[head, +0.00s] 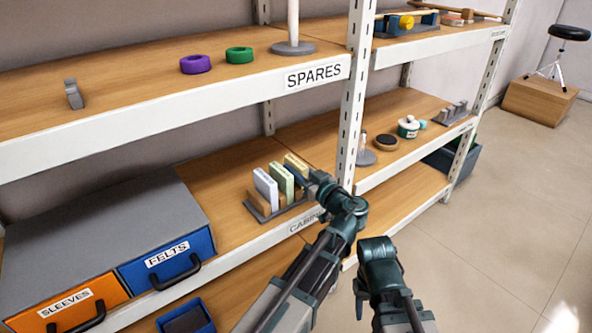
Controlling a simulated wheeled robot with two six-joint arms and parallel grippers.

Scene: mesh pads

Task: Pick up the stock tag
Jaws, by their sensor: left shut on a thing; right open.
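A small rack (290,211) on the middle shelf holds upright slabs: a pale blue one (265,188), a pale green one (282,179) and, at the right end, a yellow and dark blue one (297,164). No slab carries a readable mark, so I cannot tell which is the stock tag. My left gripper (311,182) is shut at the right end of the rack, on what seems to be the yellow and blue slab; its fingertips are small and partly hidden. My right gripper (359,304) is open and empty, pointing down in front of the shelf.
Blue (168,262) and orange (75,306) drawers stand left on the same shelf. A blue bin (186,317) is below. The upper shelf holds purple (195,64) and green (239,55) rings. A shelf post (354,90) rises beside my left gripper.

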